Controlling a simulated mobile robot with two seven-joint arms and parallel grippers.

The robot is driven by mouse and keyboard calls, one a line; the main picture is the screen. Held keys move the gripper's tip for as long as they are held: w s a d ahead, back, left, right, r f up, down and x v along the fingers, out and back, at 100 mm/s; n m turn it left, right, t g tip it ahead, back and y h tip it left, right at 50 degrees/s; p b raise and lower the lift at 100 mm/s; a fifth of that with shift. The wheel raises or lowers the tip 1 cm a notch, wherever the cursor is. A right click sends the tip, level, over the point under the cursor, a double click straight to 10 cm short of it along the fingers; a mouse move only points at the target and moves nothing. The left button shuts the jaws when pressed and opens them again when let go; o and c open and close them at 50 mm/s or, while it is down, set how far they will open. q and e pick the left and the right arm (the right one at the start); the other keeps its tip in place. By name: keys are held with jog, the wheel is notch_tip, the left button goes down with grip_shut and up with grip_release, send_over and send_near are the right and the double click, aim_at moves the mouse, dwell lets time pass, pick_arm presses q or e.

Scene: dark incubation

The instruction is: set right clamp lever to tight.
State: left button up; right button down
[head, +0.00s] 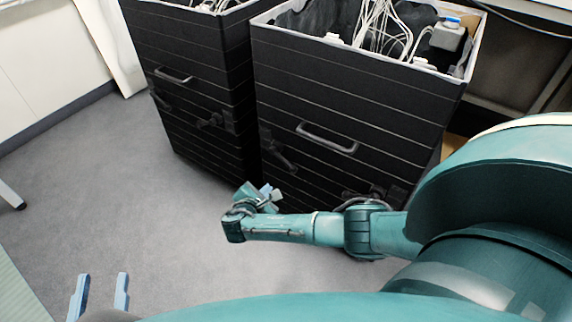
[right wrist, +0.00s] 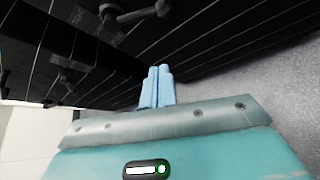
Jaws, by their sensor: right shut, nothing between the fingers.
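Two black boxes stand side by side, the left box (head: 190,60) and the right box (head: 350,105). Dark clamp levers show low on their fronts: one at the left of the right box (head: 277,152), one at its right (head: 372,194), and one on the left box (head: 216,121). I cannot tell which is the task's lever or its setting. My right gripper (head: 270,194) is in front of the right box's lower left corner. Its blue fingers (right wrist: 157,86) are together and empty; in the right wrist view a lever (right wrist: 132,14) shows beyond them, apart. My left gripper (head: 98,296) is open and empty at lower left.
White cables (head: 380,30) fill the open top of the right box. Handles (head: 327,138) stick out from the box fronts. Grey floor (head: 150,210) is clear in front. A white cabinet (head: 45,60) stands at left; a table leg (head: 12,196) is at the left edge.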

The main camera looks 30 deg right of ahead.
aim_at(283, 160)
pick_arm(q)
jog(key=shift+d, duration=0.15)
pick_arm(e)
jog(key=shift+w+d, duration=0.1)
jog(key=b+x, duration=0.7)
jog(key=x, duration=0.4)
pick_arm(q)
jog(key=shift+w+d+n+t+h+p, duration=0.3)
jog(key=shift+n+p, duration=0.2)
jog(key=shift+p, duration=0.65)
pick_arm(e)
jog(key=shift+s+d+r, duration=0.1)
jog(key=shift+s+r, duration=0.25)
jog(key=shift+r, duration=0.3)
jog(key=shift+s+d+r, duration=0.15)
jog(key=shift+s+r, duration=0.2)
jog(key=shift+r, duration=0.3)
jog(key=shift+s+d+r, duration=0.1)
jog(key=shift+s+r, duration=0.2)
jog(key=shift+r, duration=0.35)
pick_arm(q)
jog(key=shift+r, duration=0.1)
